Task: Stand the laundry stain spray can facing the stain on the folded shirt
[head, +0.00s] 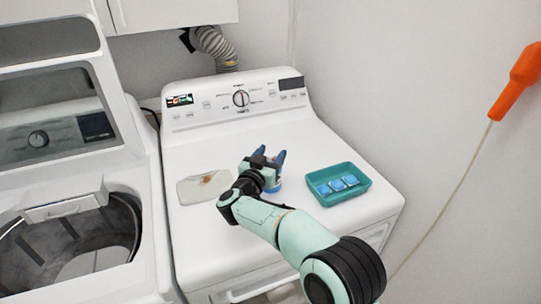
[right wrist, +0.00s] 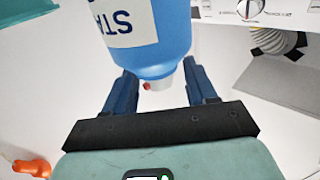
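The spray can (right wrist: 150,28) is blue with a white label reading "STA" and a white nozzle with a red dot. It looks upright, though the right wrist view shows it upside down. In the head view it is mostly hidden behind my right gripper (head: 270,157), a little blue showing below. In the right wrist view the fingers of my right gripper (right wrist: 162,80) are spread around the can's top, with gaps beside the nozzle; the can hides their tips. The folded shirt (head: 190,192), beige with a brownish stain (head: 208,178), lies left of the gripper. My left gripper is not in view.
A teal tray (head: 364,187) with 3 blue packets sits at the right on the white dryer top (head: 325,148). The dryer's control panel (head: 215,106) rises behind. An open washer (head: 80,235) stands left. An orange object (head: 517,78) with a cord is on the right.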

